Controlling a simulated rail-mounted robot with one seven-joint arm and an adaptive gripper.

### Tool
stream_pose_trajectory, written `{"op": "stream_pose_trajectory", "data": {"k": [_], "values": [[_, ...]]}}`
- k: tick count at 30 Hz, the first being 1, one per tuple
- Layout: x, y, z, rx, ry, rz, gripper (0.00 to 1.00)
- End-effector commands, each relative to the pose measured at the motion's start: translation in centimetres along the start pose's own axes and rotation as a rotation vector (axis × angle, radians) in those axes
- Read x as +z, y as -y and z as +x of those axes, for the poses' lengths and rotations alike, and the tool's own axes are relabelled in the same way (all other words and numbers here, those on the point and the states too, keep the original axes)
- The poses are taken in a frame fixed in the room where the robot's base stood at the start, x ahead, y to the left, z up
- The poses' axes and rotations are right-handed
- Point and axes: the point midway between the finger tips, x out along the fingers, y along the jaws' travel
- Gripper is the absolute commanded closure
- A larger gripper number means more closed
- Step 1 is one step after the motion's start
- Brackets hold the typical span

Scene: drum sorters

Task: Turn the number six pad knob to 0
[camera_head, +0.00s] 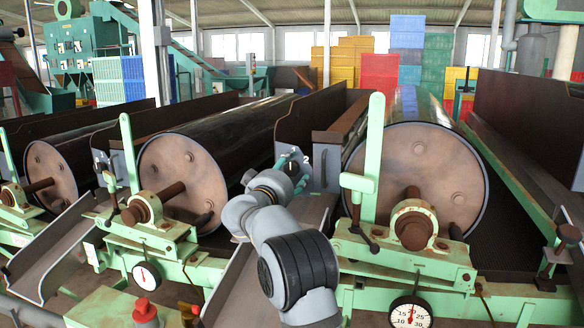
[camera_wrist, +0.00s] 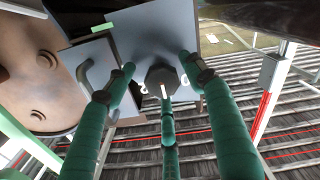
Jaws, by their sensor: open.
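The dark hexagonal knob (camera_wrist: 162,80) sits on a grey plate (camera_wrist: 150,40) in the wrist view. White marks show around it, a 0 to its right and what looks like a 2 to its lower left. A white line shows at its lower edge. My gripper (camera_wrist: 160,72) has its teal fingers open, one on each side of the knob and one below. I cannot tell whether any finger touches it. In the head view my gripper (camera_head: 292,167) is at the grey panel between two drums, and it largely hides the knob.
A large drum (camera_head: 420,165) stands right of my arm and another drum (camera_head: 185,165) left of it. A green upright post (camera_head: 371,165) stands just right of the panel. In the wrist view, a bent metal handle (camera_wrist: 92,70) is close to the left finger.

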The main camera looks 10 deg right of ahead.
Motion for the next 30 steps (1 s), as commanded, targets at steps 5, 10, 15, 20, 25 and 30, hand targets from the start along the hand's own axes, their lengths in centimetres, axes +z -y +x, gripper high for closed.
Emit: {"op": "stream_pose_trajectory", "data": {"k": [5, 10, 15, 20, 25, 30], "values": [[-0.01, 0.0, 0.72, 0.0, -0.001, 0.0, 0.46], [0.02, 0.02, 0.72, 0.0, -0.001, 0.0, 0.46], [0.03, 0.03, 0.7, -0.001, 0.0, 0.0, 0.54], [0.02, 0.03, 0.69, -0.001, 0.0, 0.0, 0.63], [0.07, 0.07, 0.68, -0.001, 0.001, 0.0, 0.73], [0.14, 0.12, 0.68, -0.002, 0.002, -0.001, 0.83]]}}
